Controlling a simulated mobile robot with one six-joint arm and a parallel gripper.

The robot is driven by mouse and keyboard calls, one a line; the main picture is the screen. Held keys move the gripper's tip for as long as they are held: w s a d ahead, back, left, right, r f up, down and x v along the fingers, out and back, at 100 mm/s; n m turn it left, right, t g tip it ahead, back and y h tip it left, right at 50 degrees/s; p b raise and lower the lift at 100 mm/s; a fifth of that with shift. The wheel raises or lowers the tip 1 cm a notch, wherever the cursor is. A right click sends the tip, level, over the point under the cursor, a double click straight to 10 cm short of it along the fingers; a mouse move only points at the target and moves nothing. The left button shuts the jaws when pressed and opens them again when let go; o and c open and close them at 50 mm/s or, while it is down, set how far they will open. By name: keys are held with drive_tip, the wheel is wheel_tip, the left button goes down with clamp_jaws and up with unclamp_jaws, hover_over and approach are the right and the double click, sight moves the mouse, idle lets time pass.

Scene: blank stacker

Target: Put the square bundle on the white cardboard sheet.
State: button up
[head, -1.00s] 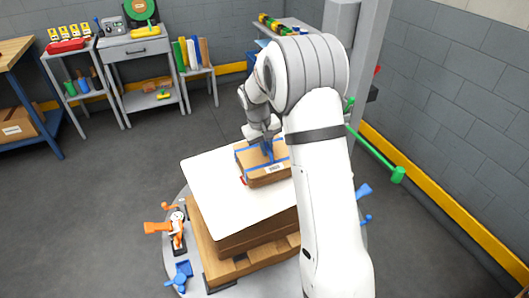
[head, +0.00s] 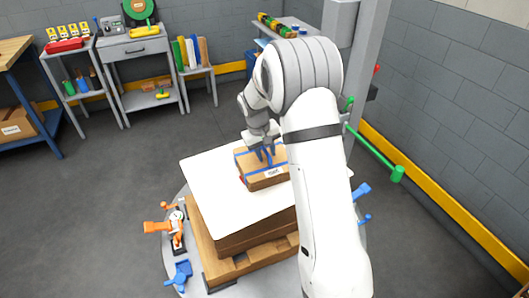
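The square bundle (head: 255,181) is a brown cardboard block with blue straps and a small white label on its near side. In the head view it lies flat on the right part of the white cardboard sheet (head: 215,190), near the sheet's far right side. The sheet covers the top of a brown stack. My gripper (head: 264,154) points down at the top of the bundle, close to the strap crossing. Its two fingers look spread apart. The fingertips are small, and I cannot tell whether they touch the straps. My arm hides the sheet's right part.
The stack stands on a wooden pallet (head: 215,262) on a round grey platform. Orange clamps (head: 158,227) and blue ones (head: 181,273) sit at its left edge. A green bar (head: 375,153) sticks out at right. Shelves and carts line the back; the left floor is clear.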

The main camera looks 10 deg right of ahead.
wheel_tip(320, 180, up, 11)
drive_tip(key=a, duration=0.2)
drive_tip(key=s+r, duration=0.5)
drive_tip(key=s, duration=0.3)
drive_tip(key=s+d+m+t+y, duration=0.1)
drive_tip(key=s+m+t+y, duration=0.1)
drive_tip(key=s, duration=2.2)
drive_tip(key=shift+s+d+f, duration=0.2)
